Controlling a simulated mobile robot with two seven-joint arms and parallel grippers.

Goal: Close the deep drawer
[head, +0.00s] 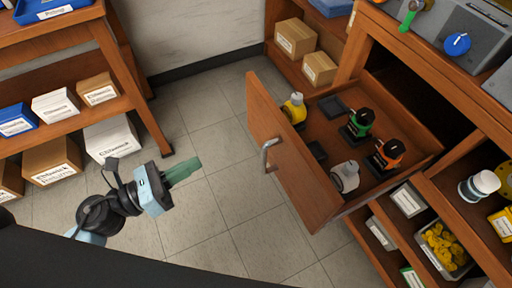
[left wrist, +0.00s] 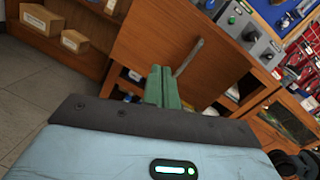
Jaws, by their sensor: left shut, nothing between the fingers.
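The deep drawer (head: 282,150) stands pulled far out of the wooden bench at the right of the head view. Its front panel carries a metal bar handle (head: 268,154). Inside lie a yellow bottle, a green-topped and an orange-topped item and a white one. My left gripper (head: 183,172) is shut and empty, left of the drawer front and apart from it, with bare floor between. In the left wrist view the shut green fingers (left wrist: 162,88) point toward the drawer front (left wrist: 160,40), and the handle (left wrist: 189,56) shows just right of them. My right gripper is not in view.
A wooden shelf (head: 131,101) with boxes stands at the left. Cardboard boxes (head: 296,38) sit on a shelf behind the drawer. Open compartments with a yellow-filled bin (head: 444,250) lie right of the drawer. The tiled floor (head: 225,225) between is clear.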

